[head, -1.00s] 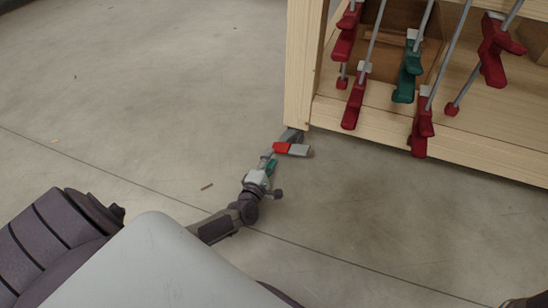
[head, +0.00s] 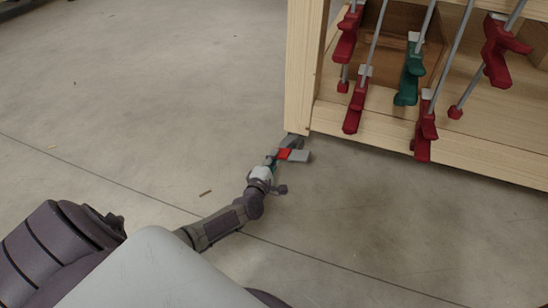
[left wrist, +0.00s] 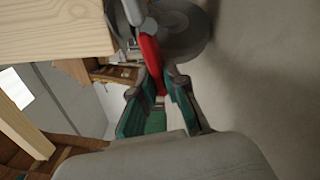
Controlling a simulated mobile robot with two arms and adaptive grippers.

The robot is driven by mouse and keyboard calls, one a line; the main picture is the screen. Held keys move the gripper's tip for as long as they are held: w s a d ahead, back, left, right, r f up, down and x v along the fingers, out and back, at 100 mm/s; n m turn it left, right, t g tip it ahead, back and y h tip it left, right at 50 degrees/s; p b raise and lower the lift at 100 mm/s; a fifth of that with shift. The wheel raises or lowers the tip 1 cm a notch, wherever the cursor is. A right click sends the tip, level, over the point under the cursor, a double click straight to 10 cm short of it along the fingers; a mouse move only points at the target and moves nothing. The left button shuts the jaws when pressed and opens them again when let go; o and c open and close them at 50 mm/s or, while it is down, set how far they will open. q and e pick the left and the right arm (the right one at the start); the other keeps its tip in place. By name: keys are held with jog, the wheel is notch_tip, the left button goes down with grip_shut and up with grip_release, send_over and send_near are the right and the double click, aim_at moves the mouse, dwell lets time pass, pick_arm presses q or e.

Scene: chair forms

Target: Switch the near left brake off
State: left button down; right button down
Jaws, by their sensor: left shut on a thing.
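The near left caster has a grey wheel (left wrist: 182,32) under the corner of the wooden cart (head: 302,75). In the left wrist view the red lever (left wrist: 151,60) runs down from the wheel to between my fingers. My left gripper (head: 271,162) is at the lever. Its green-padded fingers (left wrist: 161,96) are on either side of the lever's end, shut on it. The exact contact is partly hidden. My right gripper is not in view.
Several red clamps (head: 355,105) and a green clamp (head: 409,78) hang at the cart's open side, above and right of my left gripper. The cart's corner post is close above the lever. The concrete floor (head: 150,110) to the left is clear.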

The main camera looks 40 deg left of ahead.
pick_arm(q)
jog(key=r+m+p, duration=0.1)
jog(key=m+p, duration=0.2)
jog(key=shift+r, duration=0.35)
jog(key=shift+d+r+m+p, duration=0.1)
jog(key=shift+r+m+p, duration=0.05)
jog(key=shift+m+p, duration=0.45)
jog(key=shift+d+r+m+p, duration=0.15)
jog(key=shift+m+p, duration=0.2)
jog(key=shift+m, duration=0.45)
jog(key=c, duration=1.2)
grip_release()
jog(key=v, duration=0.7)
jog(key=shift+s, duration=0.25)
